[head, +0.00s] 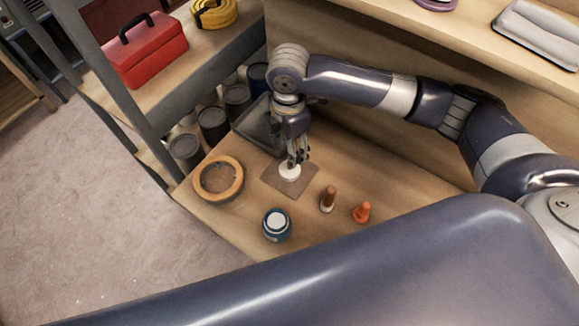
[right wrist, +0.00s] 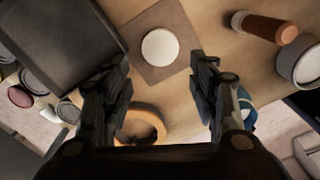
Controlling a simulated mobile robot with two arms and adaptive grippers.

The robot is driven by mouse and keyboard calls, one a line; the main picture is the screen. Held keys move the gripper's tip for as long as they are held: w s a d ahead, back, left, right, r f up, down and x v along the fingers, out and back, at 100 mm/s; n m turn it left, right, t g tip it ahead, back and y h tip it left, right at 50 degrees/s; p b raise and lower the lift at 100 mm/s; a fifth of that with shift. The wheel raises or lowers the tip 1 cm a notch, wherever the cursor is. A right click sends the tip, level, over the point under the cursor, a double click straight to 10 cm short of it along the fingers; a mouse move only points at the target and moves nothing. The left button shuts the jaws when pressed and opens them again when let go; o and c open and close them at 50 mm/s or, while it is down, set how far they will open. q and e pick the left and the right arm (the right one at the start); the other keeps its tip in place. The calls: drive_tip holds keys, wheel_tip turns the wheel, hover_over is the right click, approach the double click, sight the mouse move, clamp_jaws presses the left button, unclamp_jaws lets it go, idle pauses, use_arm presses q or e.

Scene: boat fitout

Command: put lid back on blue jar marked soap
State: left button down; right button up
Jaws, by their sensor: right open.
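A round white lid (head: 290,173) lies flat on a brown square mat (head: 274,184) on the workbench. It also shows in the right wrist view (right wrist: 160,47), on the mat ahead of the fingers. My right gripper (head: 297,160) points down just over the lid, its fingers open and apart with nothing held between them. A blue jar (head: 277,226) with a pale round top stands upright nearer the bench's front edge. In the right wrist view it is partly hidden behind the right-hand finger (right wrist: 246,108). No lettering on it is readable. My left gripper is out of view.
A wooden ring (head: 238,183) lies left of the mat, and a dark tray (head: 250,133) lies behind it. A brown bottle (head: 328,198) and an orange cone-shaped piece (head: 362,212) stand right of the jar. A shelf with a red toolbox (head: 147,52) rises at the left.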

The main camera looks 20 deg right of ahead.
wheel_tip(320, 180, down, 4)
drive_tip(key=shift+f, duration=0.2)
drive_tip(key=shift+d+f, duration=0.15)
drive_tip(key=shift+f, duration=0.4)
wheel_tip(320, 180, down, 4)
drive_tip(key=shift+d+r+p, duration=0.15)
drive_tip(key=shift+r+p, duration=0.05)
drive_tip(key=shift+p, duration=0.15)
drive_tip(key=shift+f, duration=0.2)
drive_tip(key=c, duration=0.5)
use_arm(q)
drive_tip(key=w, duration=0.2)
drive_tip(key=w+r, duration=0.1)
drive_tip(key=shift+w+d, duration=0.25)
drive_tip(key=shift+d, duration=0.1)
use_arm(e)
drive_tip(key=shift+c, duration=0.2)
